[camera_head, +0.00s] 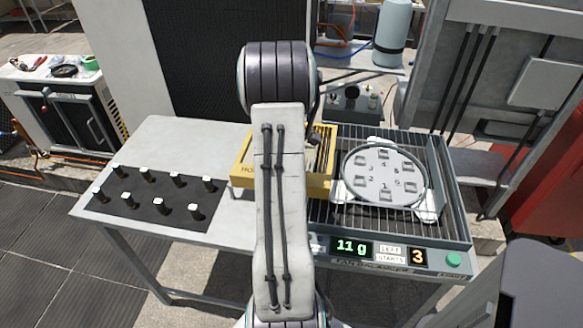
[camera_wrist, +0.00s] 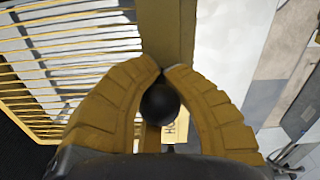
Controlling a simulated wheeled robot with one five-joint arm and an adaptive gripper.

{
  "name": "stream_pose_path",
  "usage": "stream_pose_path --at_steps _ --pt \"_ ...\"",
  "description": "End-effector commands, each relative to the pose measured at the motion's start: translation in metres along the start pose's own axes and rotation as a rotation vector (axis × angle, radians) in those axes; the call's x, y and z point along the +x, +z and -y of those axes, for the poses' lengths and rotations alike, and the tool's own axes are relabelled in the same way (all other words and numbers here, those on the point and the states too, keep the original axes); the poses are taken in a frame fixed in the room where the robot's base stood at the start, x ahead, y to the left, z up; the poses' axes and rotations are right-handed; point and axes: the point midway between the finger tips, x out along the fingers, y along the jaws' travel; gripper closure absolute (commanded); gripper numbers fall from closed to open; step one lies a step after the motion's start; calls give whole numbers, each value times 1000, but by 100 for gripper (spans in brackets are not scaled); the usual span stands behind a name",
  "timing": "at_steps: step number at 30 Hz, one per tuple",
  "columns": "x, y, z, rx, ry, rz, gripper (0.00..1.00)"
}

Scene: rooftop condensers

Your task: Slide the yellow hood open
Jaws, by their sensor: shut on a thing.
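The yellow hood (camera_head: 318,187) sits at the left part of the grated balancer bench, partly hidden behind my arm. The round grey disc with numbered pads (camera_head: 410,163) lies uncovered to its right. In the wrist view the hood shows as a yellow frame (camera_wrist: 168,30) with yellow bars at the left. A black ball knob (camera_wrist: 160,104) stands on it. My gripper (camera_wrist: 162,71) has its two yellow fingers closed around this knob, with the tips meeting beyond it. In the head view the fingers are hidden behind my arm.
A black mat (camera_head: 160,188) with several small weights lies on the left of the table (camera_head: 185,140). The balancer front has a display (camera_head: 352,248) reading 11 g, a 3 readout (camera_head: 417,257) and a green button (camera_head: 453,260). A grey cabinet (camera_head: 480,75) stands behind right.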

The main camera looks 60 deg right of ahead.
Motion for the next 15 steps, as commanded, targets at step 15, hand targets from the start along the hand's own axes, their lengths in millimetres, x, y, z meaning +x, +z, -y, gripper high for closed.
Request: stream_pose_path --at_steps 15 --pt "1 -1 0 0 -2 0 77"
